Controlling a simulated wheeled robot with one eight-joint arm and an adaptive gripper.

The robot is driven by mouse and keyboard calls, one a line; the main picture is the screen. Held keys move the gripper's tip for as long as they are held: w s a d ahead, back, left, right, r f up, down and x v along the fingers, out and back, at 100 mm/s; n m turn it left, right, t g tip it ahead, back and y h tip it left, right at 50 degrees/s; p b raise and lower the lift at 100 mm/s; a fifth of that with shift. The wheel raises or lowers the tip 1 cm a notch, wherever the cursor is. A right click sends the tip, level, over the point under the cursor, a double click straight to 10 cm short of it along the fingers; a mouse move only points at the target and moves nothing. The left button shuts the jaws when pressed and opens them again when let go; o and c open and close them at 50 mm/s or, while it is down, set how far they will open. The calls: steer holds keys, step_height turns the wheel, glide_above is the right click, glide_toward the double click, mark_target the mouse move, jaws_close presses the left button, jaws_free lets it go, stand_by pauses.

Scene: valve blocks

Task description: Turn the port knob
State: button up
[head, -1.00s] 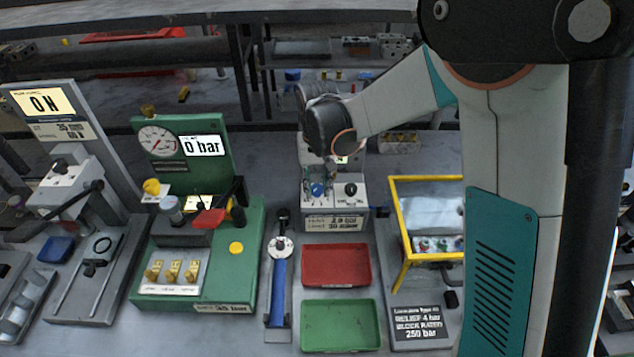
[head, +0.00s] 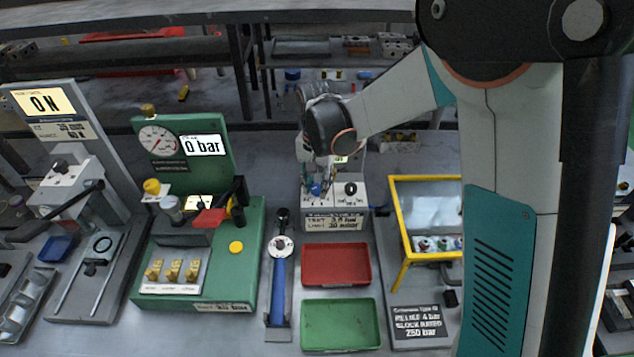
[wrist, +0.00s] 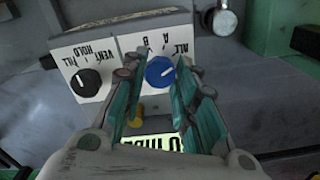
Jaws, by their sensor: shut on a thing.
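The blue knob (wrist: 160,71), marked A, B and ALL, is on the white front panel of the grey box (head: 335,222). It also shows in the head view (head: 315,189), partly covered by my fingers. My gripper (wrist: 159,80) has its teal-padded fingers on either side of the blue knob and is shut on it. In the head view my gripper (head: 318,177) reaches down to the left half of the panel. The white pointer line on the blue knob shows in the wrist view.
A black knob (wrist: 88,82), marked VENT, HOLD and FILL, sits close beside the blue one. Red (head: 336,265) and green (head: 340,325) trays lie in front of the box. A yellow-framed case (head: 400,240) stands right, a green gauge bench (head: 245,270) left.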

mark_target(318, 187)
steer(key=o, duration=1.1)
steer(key=shift+r, duration=0.1)
step_height(318, 187, up, 12)
steer(key=shift+f, duration=0.1)
